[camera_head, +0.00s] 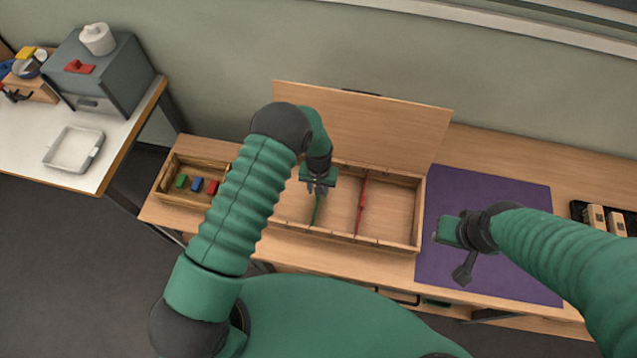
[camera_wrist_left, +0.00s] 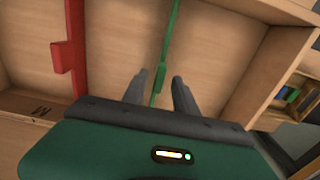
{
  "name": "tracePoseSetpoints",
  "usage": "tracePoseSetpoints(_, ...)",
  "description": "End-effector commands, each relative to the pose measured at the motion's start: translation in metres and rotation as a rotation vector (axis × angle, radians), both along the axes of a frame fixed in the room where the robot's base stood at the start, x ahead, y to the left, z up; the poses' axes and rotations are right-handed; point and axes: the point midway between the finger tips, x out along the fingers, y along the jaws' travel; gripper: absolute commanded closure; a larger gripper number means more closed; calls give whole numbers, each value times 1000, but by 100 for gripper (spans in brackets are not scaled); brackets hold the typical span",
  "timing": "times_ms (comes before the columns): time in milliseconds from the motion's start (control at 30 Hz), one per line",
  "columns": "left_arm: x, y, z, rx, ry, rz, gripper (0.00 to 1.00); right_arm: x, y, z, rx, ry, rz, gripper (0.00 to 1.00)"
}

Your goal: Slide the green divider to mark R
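The green divider (camera_head: 318,208) stands across the open wooden box (camera_head: 390,242). It also shows in the left wrist view (camera_wrist_left: 172,40), with a raised tab near my fingers. My left gripper (camera_head: 319,190) is over the box at the divider. In the left wrist view, its two fingers (camera_wrist_left: 161,92) are apart, one on each side of the green divider, with gaps visible. The red divider (camera_head: 361,203) stands to the right of the green one. A letter M (camera_wrist_left: 40,110) shows on the box; I cannot make out a mark R. My right gripper (camera_head: 442,232) is above the purple mat; its fingers are unclear.
The box lid (camera_head: 370,125) stands open at the back. A small wooden tray (camera_head: 168,183) with coloured blocks sits at the left. The purple mat (camera_head: 490,195) is clear apart from my right arm above it. A black tray (camera_head: 578,212) with light blocks lies at far right.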

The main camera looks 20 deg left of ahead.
Motion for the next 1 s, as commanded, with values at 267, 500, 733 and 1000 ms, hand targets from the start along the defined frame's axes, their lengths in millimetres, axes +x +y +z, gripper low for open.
tracePoseSetpoints(267, 1, 0, 59, -2, -8, 0, 65, 0, 0, -17, 0, 0, 0, 65)
tracePoseSetpoints(500, 2, 0, 127, -2, -8, 0, 65, 0, 0, -31, 0, 0, 0, 65)
tracePoseSetpoints(733, 1, 1, 162, -1, -3, -1, 65, 0, 0, -35, 0, 0, 0, 65)
tracePoseSetpoints(1000, 0, 1, 166, -1, -2, 0, 65, 0, 0, -35, 0, 0, 0, 65)
